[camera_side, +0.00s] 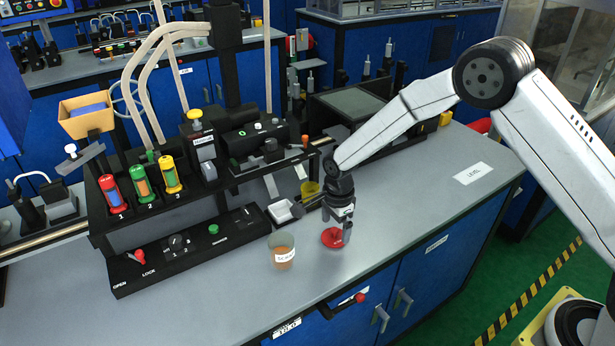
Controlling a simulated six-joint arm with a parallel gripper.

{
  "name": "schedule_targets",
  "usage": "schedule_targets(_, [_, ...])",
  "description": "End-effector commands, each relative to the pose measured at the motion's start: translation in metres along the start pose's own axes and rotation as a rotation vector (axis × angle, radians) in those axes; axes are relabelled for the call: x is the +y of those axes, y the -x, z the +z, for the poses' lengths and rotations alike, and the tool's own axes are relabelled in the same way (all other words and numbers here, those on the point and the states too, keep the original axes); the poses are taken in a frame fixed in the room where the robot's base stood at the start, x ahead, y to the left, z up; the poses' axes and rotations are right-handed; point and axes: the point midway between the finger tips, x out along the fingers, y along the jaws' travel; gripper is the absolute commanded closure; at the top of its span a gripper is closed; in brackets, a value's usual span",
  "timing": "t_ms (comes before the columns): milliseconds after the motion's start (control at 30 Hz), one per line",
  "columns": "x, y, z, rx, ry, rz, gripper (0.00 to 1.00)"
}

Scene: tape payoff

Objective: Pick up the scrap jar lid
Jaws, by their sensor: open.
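A red round jar lid (331,239) lies on the grey bench top near the front edge. My gripper (338,226) points down right over the lid and is open. One finger shows at the lid's right side and hides part of it; whether it touches the lid I cannot tell. The scrap jar (283,253), a clear cup with a white label and brownish contents, stands upright to the left of the lid, apart from it. Its top looks open.
A black machine panel with a green button (213,229) stands left of the jar. The bench top right of my gripper is clear up to the LEVEL label (472,173).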

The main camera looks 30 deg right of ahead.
Motion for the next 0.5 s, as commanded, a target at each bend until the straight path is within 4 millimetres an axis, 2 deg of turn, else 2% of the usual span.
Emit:
schedule_targets(200, [0.0, -0.02, 0.0, 0.0, 0.0, 0.0, 0.0])
schedule_targets(500, [0.0, -0.022, 0.0, 0.0, 0.0, -0.001, 0.0])
